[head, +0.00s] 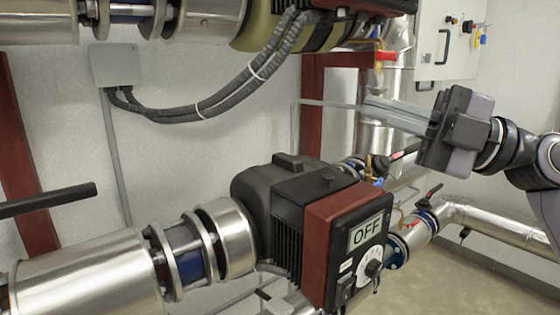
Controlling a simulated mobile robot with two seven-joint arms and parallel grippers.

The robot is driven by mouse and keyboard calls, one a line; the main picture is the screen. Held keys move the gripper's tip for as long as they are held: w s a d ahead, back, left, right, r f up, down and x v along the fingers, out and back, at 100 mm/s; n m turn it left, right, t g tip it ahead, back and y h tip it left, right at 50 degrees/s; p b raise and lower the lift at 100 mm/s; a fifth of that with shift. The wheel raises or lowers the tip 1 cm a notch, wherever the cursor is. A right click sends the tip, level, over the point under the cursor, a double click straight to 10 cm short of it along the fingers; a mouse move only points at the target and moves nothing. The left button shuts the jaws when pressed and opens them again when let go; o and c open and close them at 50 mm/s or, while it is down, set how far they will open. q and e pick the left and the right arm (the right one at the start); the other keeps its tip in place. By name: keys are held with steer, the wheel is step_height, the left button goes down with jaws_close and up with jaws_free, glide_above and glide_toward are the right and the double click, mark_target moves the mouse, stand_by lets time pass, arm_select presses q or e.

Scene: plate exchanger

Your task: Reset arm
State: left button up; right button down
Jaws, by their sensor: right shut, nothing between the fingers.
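My right arm comes in from the right edge. Its gripper (372,107) points left, with its long light-grey fingers shut and nothing between them. It is in the air in front of the silver vertical pipe, above and to the right of the pump (320,218). The pump has a dark body and a red and black control box. Its display (364,232) reads OFF, with a round dial (373,262) below it. I see no contact between the gripper and the pump. My left gripper is not in view.
Silver insulated pipes run along the bottom left (85,280) and the top. Black hoses (235,95) hang from a grey wall box (118,65). A red valve handle (386,56) is close above the fingers. A white cabinet (440,40) stands at the upper right. Floor is clear at the lower right.

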steer(key=w+d+f+m+t+h+p, duration=0.1)
steer(key=w+d+f+m+t+h, duration=0.15)
steer(key=f+m+t+h, duration=0.75)
steer(key=w+d+f+m+t+h, duration=0.15)
steer(key=d+f+m+t, duration=0.3)
steer(key=f+m, duration=1.2)
steer(key=s+f+g+h, duration=0.2)
steer(key=s+f+g, duration=0.1)
steer(key=s+f, duration=0.4)
steer(key=s+f+m+g+h, duration=0.1)
steer(key=s+f, duration=0.5)
steer(key=f, duration=0.7)
steer(key=s+f+g+h, duration=0.3)
steer(key=s+f+g, duration=0.2)
steer(key=f, duration=0.6)
steer(key=s, duration=0.2)
steer(key=shift+s+d+h+p, duration=0.3)
steer(key=shift+d+h+p, duration=0.05)
steer(key=shift+p, duration=0.05)
